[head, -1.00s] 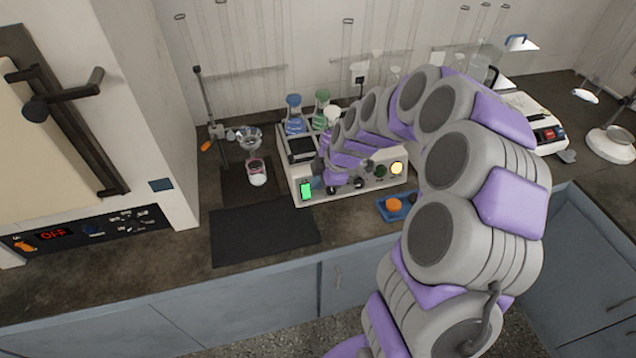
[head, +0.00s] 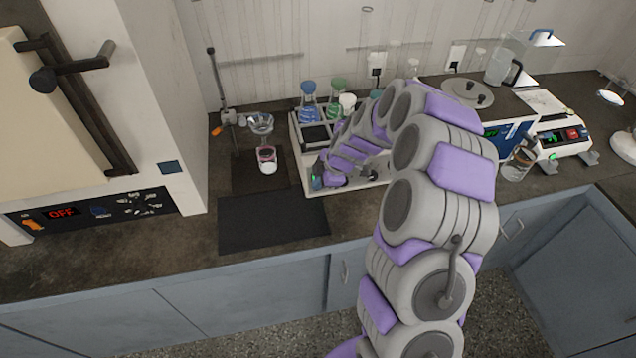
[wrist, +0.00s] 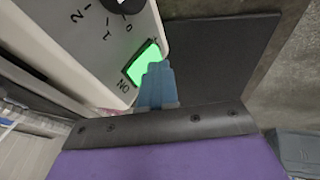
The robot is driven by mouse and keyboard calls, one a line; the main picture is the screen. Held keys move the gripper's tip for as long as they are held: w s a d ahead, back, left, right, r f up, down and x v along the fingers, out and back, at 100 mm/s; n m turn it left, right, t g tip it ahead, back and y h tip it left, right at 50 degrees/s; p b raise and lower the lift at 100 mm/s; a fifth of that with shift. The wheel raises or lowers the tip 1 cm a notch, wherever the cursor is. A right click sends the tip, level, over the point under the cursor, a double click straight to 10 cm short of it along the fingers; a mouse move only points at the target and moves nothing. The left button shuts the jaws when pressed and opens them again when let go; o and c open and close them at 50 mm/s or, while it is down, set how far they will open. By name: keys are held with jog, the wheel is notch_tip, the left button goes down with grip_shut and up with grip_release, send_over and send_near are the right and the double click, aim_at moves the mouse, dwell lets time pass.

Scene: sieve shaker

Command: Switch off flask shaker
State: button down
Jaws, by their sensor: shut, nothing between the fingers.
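The flask shaker (head: 306,178) is a white box on the bench with coloured flasks (head: 309,113) on top. Its front panel also shows in the wrist view (wrist: 75,35). A lit green power switch (wrist: 143,62) sits at the panel corner, marked ON, below a black dial (wrist: 122,5). My gripper (wrist: 158,72) is shut and empty, with its blue fingertips over the right edge of the green switch. I cannot tell whether they touch it. In the head view my gripper (head: 317,180) is at the shaker's lower left front corner, and my arm hides the panel's right part.
A dark mat (head: 273,220) lies on the bench left of the shaker. A stand (head: 219,90) with a funnel (head: 260,124) is behind it. An oven reading OFF (head: 62,213) is far left. Another device (head: 558,140) and a glass jar (head: 518,160) stand at right.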

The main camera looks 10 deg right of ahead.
jog(key=shift+d, duration=0.65)
jog(key=shift+w+a+f, duration=0.1)
jog(key=shift+f, duration=0.05)
jog(key=shift+a, duration=0.45)
jog(key=shift+r, duration=0.25)
jog(key=shift+d+r, duration=0.25)
jog(key=shift+r, duration=0.35)
jog(key=shift+a, duration=0.15)
